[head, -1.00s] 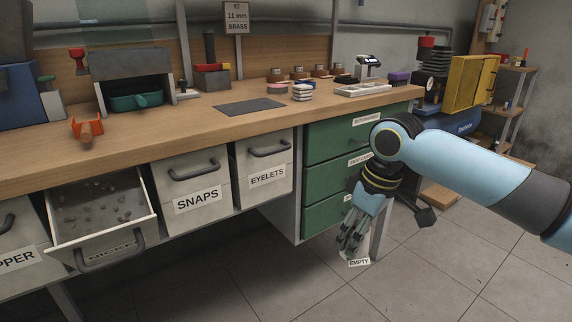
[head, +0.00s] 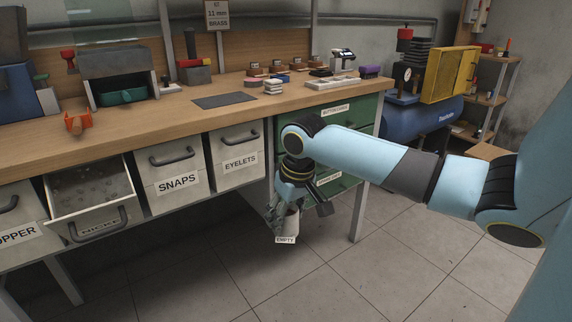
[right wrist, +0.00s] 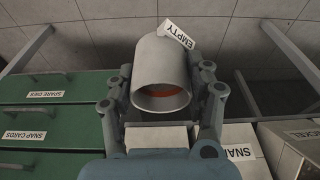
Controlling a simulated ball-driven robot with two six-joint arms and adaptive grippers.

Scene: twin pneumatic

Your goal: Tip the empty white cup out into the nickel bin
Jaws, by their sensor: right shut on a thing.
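The white cup (head: 292,221) with its EMPTY tag (head: 285,240) is held by my right gripper (head: 279,216), low in front of the green drawers. In the right wrist view the cup (right wrist: 160,62) sits between the two fingers (right wrist: 163,95). Its mouth shows, with an orange-red patch inside; I cannot tell what that is. The cup looks roughly mouth up. The nickel bin (head: 75,228) is pulled open under the bench at the left, with small grey pieces inside. The cup is right of it and apart from it. My left gripper is not in view.
Shut SNAPS (head: 176,182) and EYELETS (head: 240,160) bins lie between the cup and the nickel bin. The wooden bench top (head: 170,112) overhangs the bins. A bench leg (head: 359,215) stands right of the cup. The floor (head: 400,270) in front is clear.

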